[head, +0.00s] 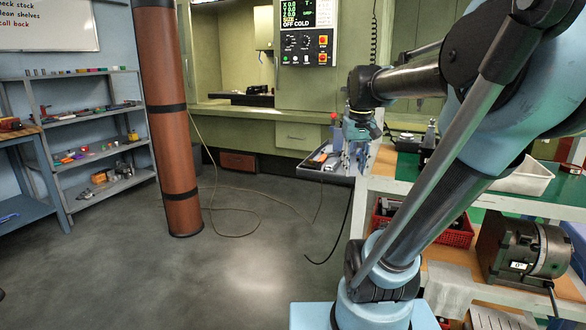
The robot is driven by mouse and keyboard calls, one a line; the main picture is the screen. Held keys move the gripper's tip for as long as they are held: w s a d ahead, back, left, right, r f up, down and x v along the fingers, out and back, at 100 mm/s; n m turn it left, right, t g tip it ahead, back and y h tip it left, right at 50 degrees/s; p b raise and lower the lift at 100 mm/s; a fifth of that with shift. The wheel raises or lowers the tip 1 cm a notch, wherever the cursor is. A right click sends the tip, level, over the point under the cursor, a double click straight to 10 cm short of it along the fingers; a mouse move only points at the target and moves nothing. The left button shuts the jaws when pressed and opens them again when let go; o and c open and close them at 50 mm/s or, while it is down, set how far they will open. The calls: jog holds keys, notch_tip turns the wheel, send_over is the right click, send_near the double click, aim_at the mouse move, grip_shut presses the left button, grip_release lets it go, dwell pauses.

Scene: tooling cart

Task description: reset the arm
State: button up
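My blue and black arm reaches in from the right and bends down over the cart. My gripper (356,164) hangs at the arm's end, pointing down, near the left end of the cart and beside a grey tray (343,180). The gripper is small here and its fingers blend with the things behind it, so I cannot tell whether they are open or shut. I see nothing clearly held in it.
The tooling cart (381,184) carries a white bin (525,178) on its green top. A brown pillar (172,120) and shelves (98,130) stand left. Cables cross the open floor.

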jog(key=s+f+m, duration=0.1)
jog(key=s+f, duration=1.3)
jog(key=f, duration=0.4)
jog(key=shift+t, duration=0.3)
jog(key=shift+f, duration=0.1)
jog(key=shift+w+f, duration=0.2)
jog(key=shift+w, duration=0.3)
